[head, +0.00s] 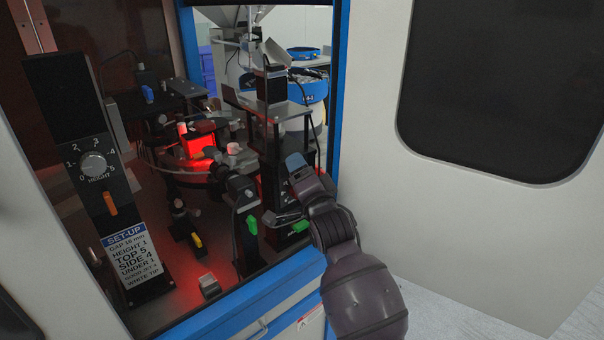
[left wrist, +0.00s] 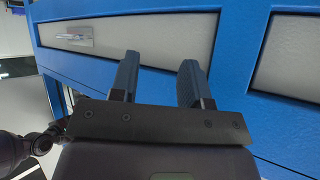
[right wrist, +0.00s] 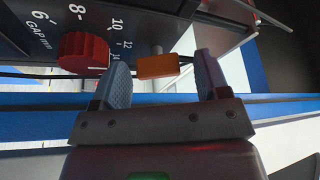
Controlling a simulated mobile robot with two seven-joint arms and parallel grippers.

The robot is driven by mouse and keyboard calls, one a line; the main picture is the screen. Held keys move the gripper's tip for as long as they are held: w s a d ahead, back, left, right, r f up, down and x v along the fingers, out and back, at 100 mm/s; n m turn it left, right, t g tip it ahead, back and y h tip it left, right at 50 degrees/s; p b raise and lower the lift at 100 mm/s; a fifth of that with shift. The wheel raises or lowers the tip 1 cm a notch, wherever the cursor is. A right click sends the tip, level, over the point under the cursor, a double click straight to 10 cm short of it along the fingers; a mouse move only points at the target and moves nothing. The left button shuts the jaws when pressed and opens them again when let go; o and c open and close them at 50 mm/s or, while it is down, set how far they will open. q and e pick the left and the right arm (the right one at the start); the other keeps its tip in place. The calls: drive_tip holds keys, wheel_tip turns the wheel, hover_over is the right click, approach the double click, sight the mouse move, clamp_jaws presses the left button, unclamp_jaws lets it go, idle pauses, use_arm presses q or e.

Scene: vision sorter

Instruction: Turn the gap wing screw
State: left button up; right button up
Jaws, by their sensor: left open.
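In the right wrist view, an orange block-shaped piece, apparently the gap wing screw (right wrist: 158,66), sticks out beside a black plate marked "GAP mm". A red knob (right wrist: 84,54) sits left of it by the scale numbers. My right gripper (right wrist: 162,72) is open, with one finger on each side of the orange piece; I see no clear contact. In the head view, my right gripper (head: 297,163) reaches to the machine opening's right side and hides what lies behind it. My left gripper (left wrist: 157,70) is open and empty in front of blue-framed grey cabinet panels.
A black HEIGHT panel (head: 77,124) with a dial and orange lever stands at the opening's left, above a SET-UP label (head: 128,247). Green-handled parts (head: 251,224) sit near my right gripper. The blue sill (head: 262,296) and right white door (head: 440,200) bound the opening.

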use_arm(q)
drive_tip(key=shift+r, duration=0.1)
use_arm(e)
drive_tip(key=shift+f+m, duration=0.2)
drive_tip(key=shift+m, duration=0.2)
